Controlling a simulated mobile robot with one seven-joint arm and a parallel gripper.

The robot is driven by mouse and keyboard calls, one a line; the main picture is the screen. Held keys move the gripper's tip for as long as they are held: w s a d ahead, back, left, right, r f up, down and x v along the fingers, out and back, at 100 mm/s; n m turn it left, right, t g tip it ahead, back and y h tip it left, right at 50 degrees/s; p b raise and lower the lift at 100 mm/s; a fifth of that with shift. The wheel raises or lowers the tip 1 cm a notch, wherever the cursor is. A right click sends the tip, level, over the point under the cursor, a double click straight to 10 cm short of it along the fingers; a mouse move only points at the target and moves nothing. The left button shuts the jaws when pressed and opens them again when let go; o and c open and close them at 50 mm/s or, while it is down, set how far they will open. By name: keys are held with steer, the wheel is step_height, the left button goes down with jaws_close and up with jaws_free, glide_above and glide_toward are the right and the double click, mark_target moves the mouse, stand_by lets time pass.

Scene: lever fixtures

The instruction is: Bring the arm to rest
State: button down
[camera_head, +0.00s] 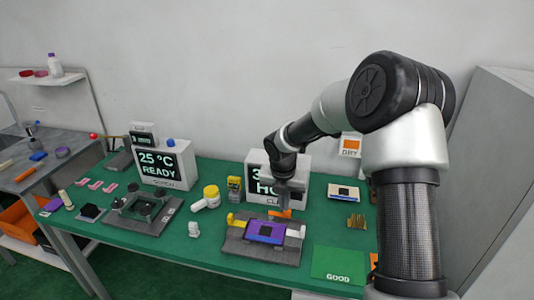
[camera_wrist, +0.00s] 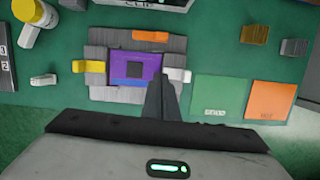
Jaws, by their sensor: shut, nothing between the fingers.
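My gripper (camera_head: 284,208) hangs from my arm over the back of a grey fixture (camera_head: 237,245) on the green table. In the wrist view my gripper (camera_wrist: 161,82) points toward the same fixture, with its fingers together and nothing between them. The fixture bears a purple piece (camera_head: 264,232) with a dark square, a yellow lever (camera_head: 236,219) on the left, a white lever (camera_head: 296,232) on the right and an orange block (camera_wrist: 150,36) at the back. I cannot tell the exact height of the fingers above it.
A display box reading "25 °C READY" (camera_head: 160,160) stands at the left, and another display box (camera_head: 262,178) stands behind my gripper. A yellow-capped bottle (camera_head: 211,194) lies left of the fixture. A green "GOOD" pad (camera_head: 338,264) and an orange pad (camera_wrist: 271,100) lie to the right.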

steer(key=s+d+r+m+t+h+p, duration=0.1)
steer(key=s+d+r+m, duration=0.1)
steer(key=s+r+m, duration=0.65)
steer(key=s+d+r+m+p, duration=0.15)
steer(key=s+r+m, duration=0.4)
steer(key=r, duration=0.55)
steer(key=s+r+m+t+y, duration=0.1)
steer(key=s+r+m, duration=0.2)
steer(key=s+m, duration=0.6)
steer(key=s+a+r+m+t+y, duration=0.1)
steer(key=s+r+m, duration=0.3)
steer(key=s+m, duration=0.4)
steer(key=shift+s+r+m, duration=0.2)
steer(key=shift+s+m, duration=0.2)
steer(key=shift+s, duration=0.25)
steer(key=shift+a, duration=0.1)
